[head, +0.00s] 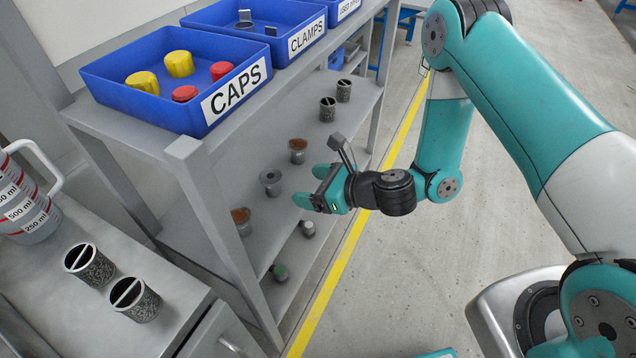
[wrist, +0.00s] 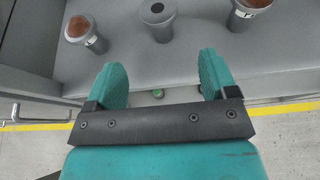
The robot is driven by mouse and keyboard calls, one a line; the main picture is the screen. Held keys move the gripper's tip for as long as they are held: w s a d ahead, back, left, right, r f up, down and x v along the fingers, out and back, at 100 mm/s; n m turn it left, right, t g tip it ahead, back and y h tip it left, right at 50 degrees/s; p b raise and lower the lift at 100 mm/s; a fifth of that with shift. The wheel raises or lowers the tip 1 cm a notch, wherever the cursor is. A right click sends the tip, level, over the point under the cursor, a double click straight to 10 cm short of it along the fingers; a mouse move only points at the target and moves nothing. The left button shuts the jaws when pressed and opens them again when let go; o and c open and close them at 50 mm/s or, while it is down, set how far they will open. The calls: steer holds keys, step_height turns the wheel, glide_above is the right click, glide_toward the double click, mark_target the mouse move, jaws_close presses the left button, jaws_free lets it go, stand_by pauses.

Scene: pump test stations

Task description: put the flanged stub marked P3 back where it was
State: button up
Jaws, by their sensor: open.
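Three flanged stubs stand in a row on the grey shelf. One has a rusty-brown top (head: 241,216), the middle one is grey with a hole in its top (head: 270,178), and another rusty-brown one (head: 297,147) stands farther along. In the wrist view they are a brown-topped stub (wrist: 84,32), the grey stub (wrist: 157,20) and a second brown-topped stub (wrist: 246,14). White labels show on the two brown-topped ones, but I cannot read P3 on any. My gripper (head: 311,187) is open and empty in front of the shelf, apart from the stubs. It also shows in the wrist view (wrist: 164,84).
A lower shelf holds a green-topped part (head: 280,271) and a grey one (head: 308,228). Two dark speckled cylinders (head: 336,98) stand farther along the stub shelf. Above are blue bins, including CAPS (head: 150,105). A bench at left holds two speckled cylinders (head: 112,285) and a jug (head: 30,205).

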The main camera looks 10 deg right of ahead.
steer(key=s+a+r+n+g, duration=0.2)
steer(key=s+r+n+g, duration=0.2)
steer(key=r+n, duration=0.55)
steer(key=s+a+r+n+g, duration=0.25)
steer(key=s+r+n, duration=0.25)
steer(key=r+n, duration=0.4)
steer(key=s+d+r+n+g+h, duration=0.1)
steer(key=s+d+r+n+h, duration=0.5)
steer(key=s+d+n, duration=0.5)
steer(key=s+r+n, duration=0.1)
steer(key=n, duration=0.2)
steer(key=shift+s+d+r+g, duration=0.15)
steer(key=shift+s+d+g, duration=0.05)
steer(key=shift+s+g, duration=0.15)
step_height(320, 180, up, 16)
steer(key=p, duration=1.5)
steer(key=shift+f+p, duration=0.2)
steer(key=shift+p, duration=0.1)
steer(key=shift+w, duration=0.1)
